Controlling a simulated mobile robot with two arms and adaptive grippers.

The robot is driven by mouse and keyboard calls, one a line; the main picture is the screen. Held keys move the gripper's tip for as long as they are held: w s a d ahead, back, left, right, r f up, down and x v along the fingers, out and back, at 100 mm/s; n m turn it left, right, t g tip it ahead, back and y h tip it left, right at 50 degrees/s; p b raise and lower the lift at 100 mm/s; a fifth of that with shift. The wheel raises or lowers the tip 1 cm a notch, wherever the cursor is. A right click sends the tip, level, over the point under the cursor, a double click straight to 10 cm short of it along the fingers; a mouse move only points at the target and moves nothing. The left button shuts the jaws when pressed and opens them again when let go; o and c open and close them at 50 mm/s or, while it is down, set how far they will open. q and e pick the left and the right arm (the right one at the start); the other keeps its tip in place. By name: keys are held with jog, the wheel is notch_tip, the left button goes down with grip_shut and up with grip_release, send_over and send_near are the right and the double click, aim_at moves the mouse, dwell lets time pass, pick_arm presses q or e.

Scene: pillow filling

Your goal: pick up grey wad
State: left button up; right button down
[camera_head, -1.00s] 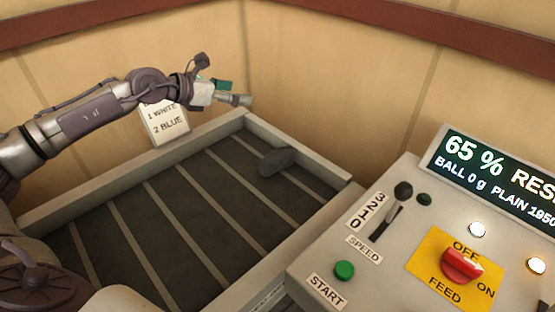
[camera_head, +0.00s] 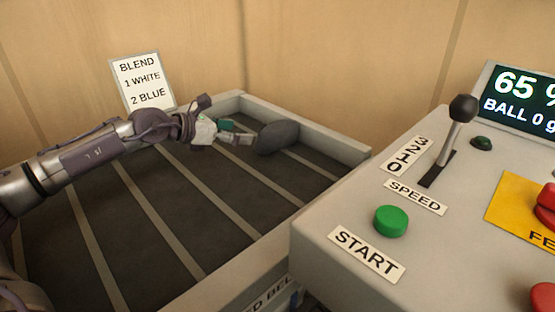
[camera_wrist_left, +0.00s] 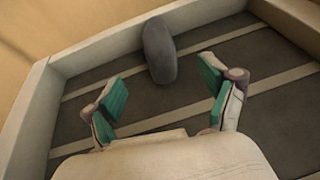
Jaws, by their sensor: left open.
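The grey wad (camera_head: 277,137) is a dark, rounded, elongated lump lying on the dark slatted belt (camera_head: 180,200), near its far right end. It also shows in the left wrist view (camera_wrist_left: 159,52), close to the tray's pale side wall. My left gripper (camera_head: 248,139) is open, low over the belt and just left of the wad. In the left wrist view its two green-padded fingers (camera_wrist_left: 163,92) are spread wide, with the wad beyond the tips and roughly between their lines. Nothing is between the fingers. My right gripper is not in view.
Pale raised walls (camera_head: 325,139) surround the belt. A control console (camera_head: 330,220) stands at the right with a speed lever (camera_head: 456,125), a green start button (camera_head: 391,220) and a display. A blend sign (camera_head: 142,82) stands behind the far wall.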

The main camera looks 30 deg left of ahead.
aim_at(261, 138)
pick_arm(q)
jog(key=shift+w+f+b, duration=0.1)
jog(key=shift+f+b, duration=0.2)
jog(key=shift+f, duration=0.5)
jog(key=x, duration=0.8)
jog(key=shift+r, duration=0.15)
jog(key=x, duration=0.5)
jog(key=shift+r, duration=0.3)
jog(key=shift+w+d+f, duration=0.15)
jog(key=shift+w+d, duration=0.05)
jog(key=shift+w, duration=0.25)
jog(key=c, duration=1.4)
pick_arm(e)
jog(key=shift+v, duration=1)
